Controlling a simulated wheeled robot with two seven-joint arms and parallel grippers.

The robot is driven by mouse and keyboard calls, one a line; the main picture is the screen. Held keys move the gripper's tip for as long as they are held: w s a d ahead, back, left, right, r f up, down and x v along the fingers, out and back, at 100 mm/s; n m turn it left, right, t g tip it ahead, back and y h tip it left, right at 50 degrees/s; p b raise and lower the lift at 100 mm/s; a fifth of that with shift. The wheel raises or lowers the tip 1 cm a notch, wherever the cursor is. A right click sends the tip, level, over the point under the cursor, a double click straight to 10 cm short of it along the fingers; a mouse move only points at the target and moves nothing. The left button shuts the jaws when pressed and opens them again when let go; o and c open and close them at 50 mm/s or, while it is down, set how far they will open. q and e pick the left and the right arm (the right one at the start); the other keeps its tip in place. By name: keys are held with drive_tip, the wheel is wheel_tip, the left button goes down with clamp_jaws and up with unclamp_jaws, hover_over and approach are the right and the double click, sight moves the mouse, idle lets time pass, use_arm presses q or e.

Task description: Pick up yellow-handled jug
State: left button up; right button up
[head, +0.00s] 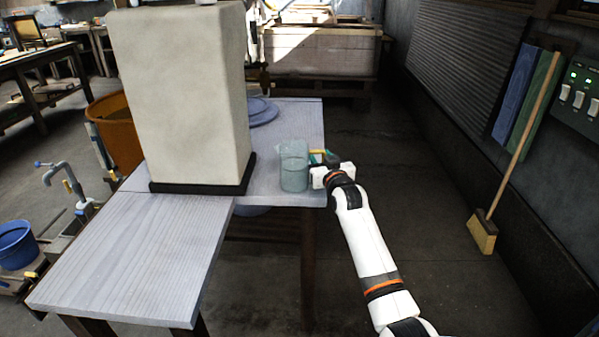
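A clear, greenish jug (293,172) stands upright on the right part of the pale wooden table, near its right edge. A small yellow and teal part, which looks like its handle (318,156), shows at the jug's right side. My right gripper (319,174) is at the jug's right side, close to the handle. It looks very near or touching, but I cannot tell which. The fingers are too small and partly hidden to show whether they are open or shut on the handle. My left gripper is not in view.
A tall pale block (185,95) on a black base stands on the table (130,255), left of the jug. Bluish plates (262,112) lie behind the jug. A broom (515,150) leans on the right wall. The floor right of the table is clear.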

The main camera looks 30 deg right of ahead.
drive_tip(key=shift+c, duration=0.4)
clamp_jaws()
